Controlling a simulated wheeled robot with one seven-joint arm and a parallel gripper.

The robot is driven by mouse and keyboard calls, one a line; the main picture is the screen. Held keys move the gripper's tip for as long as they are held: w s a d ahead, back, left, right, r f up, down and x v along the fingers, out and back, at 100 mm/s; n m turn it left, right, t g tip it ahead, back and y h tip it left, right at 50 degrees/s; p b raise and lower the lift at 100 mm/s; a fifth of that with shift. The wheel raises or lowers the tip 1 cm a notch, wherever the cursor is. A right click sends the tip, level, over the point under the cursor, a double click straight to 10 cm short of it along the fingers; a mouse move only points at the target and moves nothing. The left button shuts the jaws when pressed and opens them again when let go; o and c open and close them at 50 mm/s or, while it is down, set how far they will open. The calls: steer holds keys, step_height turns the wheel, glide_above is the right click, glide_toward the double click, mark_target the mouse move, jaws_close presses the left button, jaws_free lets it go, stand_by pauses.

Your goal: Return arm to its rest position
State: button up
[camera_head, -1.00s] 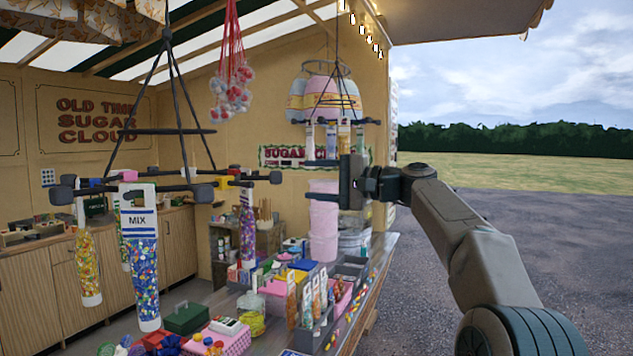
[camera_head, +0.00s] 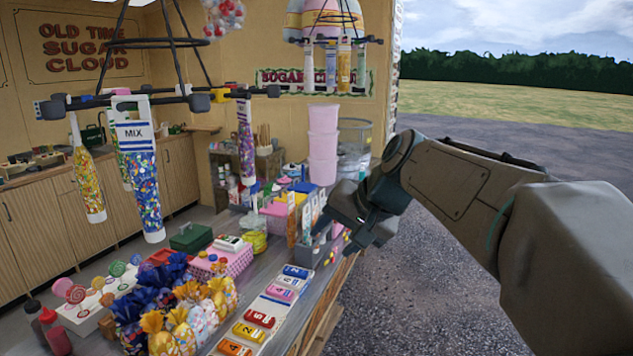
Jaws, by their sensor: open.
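My arm (camera_head: 470,185) comes in from the right edge and reaches left, bent, in front of the stall's right end. My gripper (camera_head: 348,228) is at its end, tilted downward, in front of the right end of the counter (camera_head: 330,275). The gripper is open and I see nothing between its fingers. It covers part of the grey bins on the counter. Whether it touches anything there is hard to tell.
A hanging rack (camera_head: 150,95) with sweet-filled tubes is at left, and a second rack (camera_head: 335,40) hangs above. Wrapped sweet bags (camera_head: 180,320) and number cards (camera_head: 260,319) lie on the counter. Open gravel (camera_head: 410,300) is at right.

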steer(key=s+d+f+n+h, duration=0.1)
steer(key=s+d+f+h, duration=0.1)
steer(key=s+d+f, duration=0.3)
steer(key=s+d+f+n+g+h, duration=0.1)
steer(key=s+d+f+h, duration=0.2)
steer(key=s+f, duration=0.9)
steer(key=s+d, duration=0.3)
steer(key=shift+d+n+g+h+b, duration=0.25)
steer(key=shift+n+g+h+b, duration=0.05)
steer(key=shift+n+b, duration=0.1)
